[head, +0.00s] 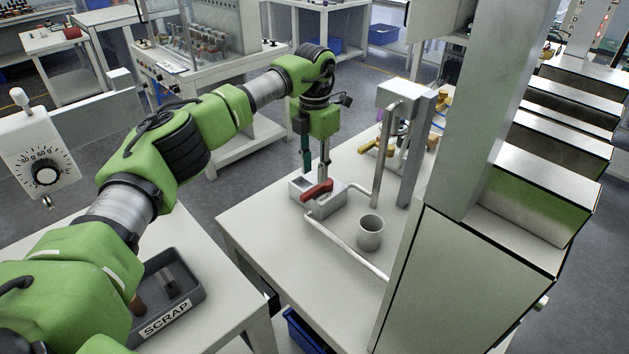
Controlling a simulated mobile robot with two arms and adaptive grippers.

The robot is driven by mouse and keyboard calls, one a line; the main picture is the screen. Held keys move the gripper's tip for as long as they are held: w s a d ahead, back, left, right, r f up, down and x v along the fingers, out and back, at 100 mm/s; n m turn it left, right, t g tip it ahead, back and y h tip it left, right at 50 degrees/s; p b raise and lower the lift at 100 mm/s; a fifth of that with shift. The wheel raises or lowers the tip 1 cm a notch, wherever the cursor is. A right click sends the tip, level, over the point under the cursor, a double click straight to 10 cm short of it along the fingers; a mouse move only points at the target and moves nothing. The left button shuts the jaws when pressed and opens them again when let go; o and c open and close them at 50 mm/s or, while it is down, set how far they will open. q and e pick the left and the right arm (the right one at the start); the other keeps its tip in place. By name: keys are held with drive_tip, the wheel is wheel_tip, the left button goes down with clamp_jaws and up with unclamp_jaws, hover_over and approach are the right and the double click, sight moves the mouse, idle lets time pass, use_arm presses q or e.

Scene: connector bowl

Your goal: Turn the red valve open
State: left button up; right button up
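The red valve (317,190) is a red lever handle on top of a pale grey block on the white table. The lever lies slantwise across the block. My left gripper (316,172) comes down from above with its fingers pointing at the block. The two fingers are apart, with a gap between them, and nothing shows held. The fingertips are close to the far side of the lever; I cannot tell whether they touch it. My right gripper is not in view.
A bent pipe (345,248) runs from the valve block toward the right. A grey cup (370,232) stands beside an upright pipe (384,160). A large grey cabinet (450,285) blocks the right. A dark SCRAP bin (190,302) sits on the left table. The white table's (262,228) left part is clear.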

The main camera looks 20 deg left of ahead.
sight(315, 189)
use_arm(q)
wheel_tip(315, 189, up, 7)
drive_tip(key=shift+f, duration=0.2)
idle(0.5)
